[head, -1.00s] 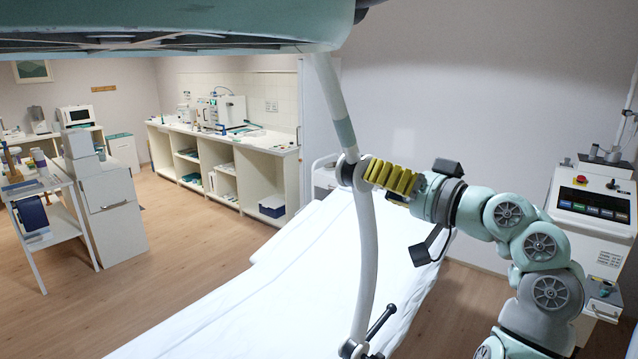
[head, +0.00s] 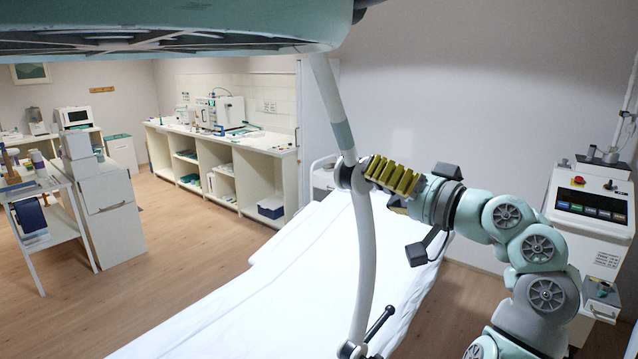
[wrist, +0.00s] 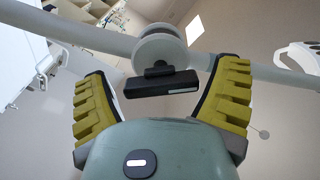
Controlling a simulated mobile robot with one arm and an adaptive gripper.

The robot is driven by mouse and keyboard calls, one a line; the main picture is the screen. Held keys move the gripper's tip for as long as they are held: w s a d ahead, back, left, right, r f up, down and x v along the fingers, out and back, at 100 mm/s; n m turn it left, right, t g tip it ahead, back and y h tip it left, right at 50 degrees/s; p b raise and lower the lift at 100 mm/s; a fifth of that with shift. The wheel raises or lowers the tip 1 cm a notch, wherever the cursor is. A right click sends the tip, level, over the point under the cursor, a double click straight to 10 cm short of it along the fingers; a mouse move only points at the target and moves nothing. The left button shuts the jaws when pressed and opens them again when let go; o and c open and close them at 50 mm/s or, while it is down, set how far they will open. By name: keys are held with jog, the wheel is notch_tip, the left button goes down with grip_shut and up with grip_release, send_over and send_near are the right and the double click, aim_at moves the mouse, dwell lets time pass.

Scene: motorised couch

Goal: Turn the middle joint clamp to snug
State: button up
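The middle joint clamp is at the bend between two white tube links of the hanging arm. Its round pale joint (head: 346,173) shows in the head view just left of my yellow-padded gripper (head: 374,172). In the wrist view the joint disc (wrist: 160,47) is straight ahead. A short dark clamp handle (wrist: 161,85) lies crosswise in front of it. My gripper (wrist: 167,72) is open, with one finger on each side of the handle. Gaps show between handle and fingers. In the head view the fingers hide the handle.
A lower joint (head: 352,350) with a black lever (head: 379,324) sits below. The white-sheeted couch (head: 285,275) lies beneath the arm. A large teal housing (head: 180,25) hangs overhead. A console with buttons (head: 592,210) stands at right.

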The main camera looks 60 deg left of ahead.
jog(key=shift+o, duration=0.8)
jog(key=shift+d, duration=0.1)
jog(key=w+d, duration=0.2)
jog(key=d, duration=0.9)
jog(key=shift+w+d, duration=0.15)
jog(key=shift+d, duration=0.2)
